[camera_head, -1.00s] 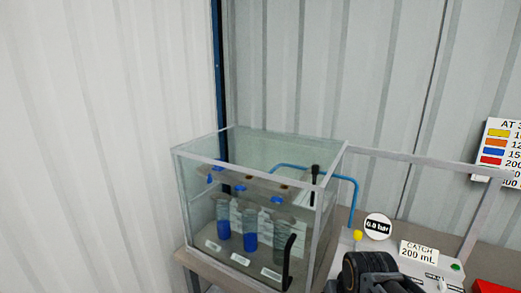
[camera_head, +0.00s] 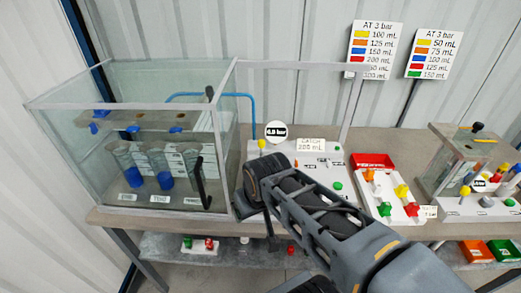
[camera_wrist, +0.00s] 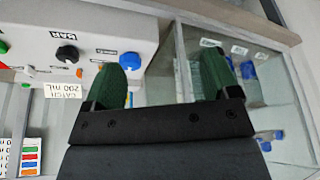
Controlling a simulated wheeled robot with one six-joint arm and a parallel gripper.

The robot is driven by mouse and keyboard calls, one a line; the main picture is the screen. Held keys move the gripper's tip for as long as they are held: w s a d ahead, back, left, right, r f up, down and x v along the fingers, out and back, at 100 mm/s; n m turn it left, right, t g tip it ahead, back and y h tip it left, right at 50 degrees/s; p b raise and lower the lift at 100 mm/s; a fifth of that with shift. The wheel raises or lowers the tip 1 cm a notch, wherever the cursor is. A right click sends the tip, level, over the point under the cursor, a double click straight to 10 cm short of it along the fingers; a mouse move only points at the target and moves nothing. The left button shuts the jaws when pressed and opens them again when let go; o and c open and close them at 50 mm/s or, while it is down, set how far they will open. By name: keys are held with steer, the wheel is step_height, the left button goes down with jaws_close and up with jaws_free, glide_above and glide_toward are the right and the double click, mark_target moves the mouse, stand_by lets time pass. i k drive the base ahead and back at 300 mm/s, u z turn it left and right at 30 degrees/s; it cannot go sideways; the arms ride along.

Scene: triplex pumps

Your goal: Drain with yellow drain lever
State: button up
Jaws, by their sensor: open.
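A yellow knob (camera_head: 262,144) stands at the left end of a white panel (camera_head: 310,150), just right of the glass tank (camera_head: 130,190). I cannot tell whether it is the drain lever. My gripper shows in the wrist view (camera_wrist: 163,80) with two green finger pads apart and nothing clearly held between them. In the head view its dark wrist end is in front of the panel's left part and the tank's right edge, and the fingertips are hidden. In the wrist view the panel lies to the left of the fingers and the tank to the right.
The tank holds several cylinders with blue (camera_head: 166,181). A black handle (camera_head: 199,180) is on its front. A second clear unit (camera_head: 465,165) stands far right.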

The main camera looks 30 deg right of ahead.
mark_target(262, 144)
steer(key=z, duration=1.1)
steer(key=k, duration=0.7)
steer(key=u, duration=1.05)
steer(key=i, duration=1)
steer(key=z, duration=0.05)
